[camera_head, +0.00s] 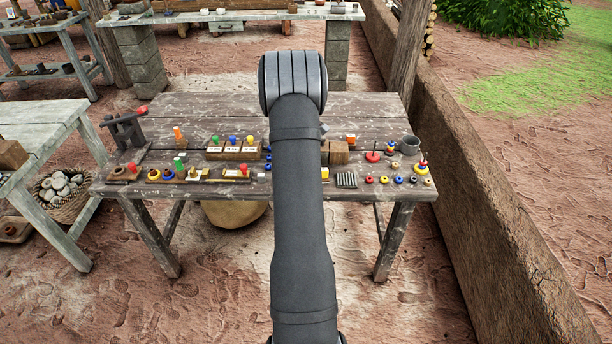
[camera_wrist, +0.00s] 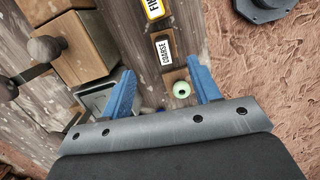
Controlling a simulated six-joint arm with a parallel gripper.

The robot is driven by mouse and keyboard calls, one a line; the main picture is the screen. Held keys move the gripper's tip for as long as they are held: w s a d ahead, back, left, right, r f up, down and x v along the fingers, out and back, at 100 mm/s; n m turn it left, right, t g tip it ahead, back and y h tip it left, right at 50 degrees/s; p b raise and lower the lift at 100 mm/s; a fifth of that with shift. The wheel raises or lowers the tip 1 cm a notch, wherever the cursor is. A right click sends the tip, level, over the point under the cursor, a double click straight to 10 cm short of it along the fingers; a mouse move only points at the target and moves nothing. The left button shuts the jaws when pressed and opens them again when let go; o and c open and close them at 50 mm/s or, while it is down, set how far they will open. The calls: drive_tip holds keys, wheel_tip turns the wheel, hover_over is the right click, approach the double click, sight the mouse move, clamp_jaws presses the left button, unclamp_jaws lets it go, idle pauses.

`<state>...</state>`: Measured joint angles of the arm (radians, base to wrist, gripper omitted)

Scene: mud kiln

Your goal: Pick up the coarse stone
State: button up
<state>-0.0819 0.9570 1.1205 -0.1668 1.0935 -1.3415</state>
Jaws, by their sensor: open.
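A small brown piece with a white label reading "COARSE" (camera_wrist: 165,50) lies on the wooden table in the wrist view. I take it to be the coarse stone or its marker; I cannot tell which. My gripper (camera_wrist: 160,66) is open, its two blue fingers on either side of the lower part of that piece in the picture. I cannot tell the height between them. A pale green ring-like thing (camera_wrist: 181,90) shows between the fingers, nearer the palm. In the head view my arm hides the gripper and this part of the table.
A yellow-edged label (camera_wrist: 155,9) sits just beyond, at the top edge. A wooden box (camera_wrist: 75,45) with dark knobs and a grey metal thing (camera_wrist: 95,97) are at left. The table (camera_head: 200,105) holds several coloured pieces; its back strip is mostly clear.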

drive_tip(key=shift+d+f, duration=0.15)
drive_tip(key=shift+f, duration=0.7)
drive_tip(key=shift+s+d+f, duration=0.15)
drive_tip(key=shift+d+f, duration=0.1)
drive_tip(key=shift+f, duration=0.65)
drive_tip(key=shift+s+d+f, duration=0.15)
drive_tip(key=shift+d+f, duration=0.05)
drive_tip(key=shift+f, duration=0.65)
drive_tip(key=shift+s+d+f, duration=0.15)
drive_tip(key=shift+d+f, duration=0.1)
drive_tip(key=shift+f, duration=0.65)
drive_tip(key=shift+c, duration=0.5)
drive_tip(key=c, duration=1)
